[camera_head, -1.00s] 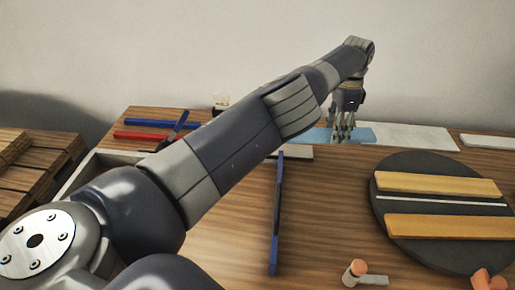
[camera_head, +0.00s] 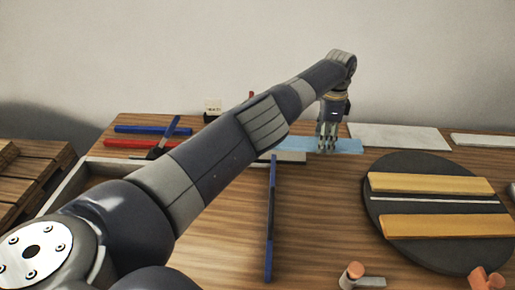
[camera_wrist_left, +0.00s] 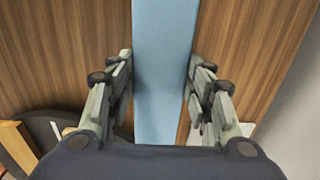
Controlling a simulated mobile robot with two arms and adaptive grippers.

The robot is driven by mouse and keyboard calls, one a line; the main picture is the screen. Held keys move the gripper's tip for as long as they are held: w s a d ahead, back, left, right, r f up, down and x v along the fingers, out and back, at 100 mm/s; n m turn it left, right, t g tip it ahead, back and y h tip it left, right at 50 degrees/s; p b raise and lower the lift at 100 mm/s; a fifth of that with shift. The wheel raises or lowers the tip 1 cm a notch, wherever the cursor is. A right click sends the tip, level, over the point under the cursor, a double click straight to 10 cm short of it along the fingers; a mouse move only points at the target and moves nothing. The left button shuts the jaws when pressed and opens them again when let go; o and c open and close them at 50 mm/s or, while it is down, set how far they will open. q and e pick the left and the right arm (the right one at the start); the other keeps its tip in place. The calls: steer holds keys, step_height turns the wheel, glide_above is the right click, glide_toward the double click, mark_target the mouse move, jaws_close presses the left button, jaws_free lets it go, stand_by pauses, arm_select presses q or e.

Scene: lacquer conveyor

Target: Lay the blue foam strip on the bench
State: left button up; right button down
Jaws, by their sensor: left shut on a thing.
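The blue foam strip (camera_head: 348,146) is a flat, light blue piece at the far side of the wooden bench (camera_head: 330,205). My left gripper (camera_head: 326,149) points down and is shut on the strip, with fingers on both sides of it. In the left wrist view the strip (camera_wrist_left: 164,60) runs lengthwise between the fingers (camera_wrist_left: 163,98). The strip looks level and at or close to the bench top; I cannot tell whether it touches. Part of it is hidden behind the fingers. My right gripper is not in view.
A dark round disc (camera_head: 380,222) carries two yellowish bars. Blue (camera_head: 150,129) and red (camera_head: 125,143) bars lie left. Bare wood lies between the upright bar and disc.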

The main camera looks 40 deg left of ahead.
arm_select(q)
steer(key=shift+s+a+r+p, duration=0.1)
steer(key=shift+s+a+p, duration=0.3)
steer(key=shift+a, duration=0.4)
steer(key=s+a+p, duration=0.1)
steer(key=s+a, duration=0.1)
steer(key=a, duration=0.2)
steer(key=s+a+p, duration=0.1)
steer(key=s+a, duration=0.2)
steer(key=a, duration=0.1)
steer(key=s+a+p, duration=0.1)
steer(key=s+a, duration=0.2)
steer(key=a, duration=0.2)
steer(key=shift+s+a, duration=0.1)
steer(key=shift+s, duration=0.1)
steer(key=shift+a+f+p, duration=0.1)
steer(key=shift+f+p, duration=0.4)
steer(key=shift+f, duration=1.35)
steer(key=o, duration=0.8)
steer(key=shift+f, duration=0.15)
step_height(320, 180, up, 12)
steer(key=b, duration=0.1)
steer(key=shift+r, duration=0.2)
steer(key=shift+f, duration=0.15)
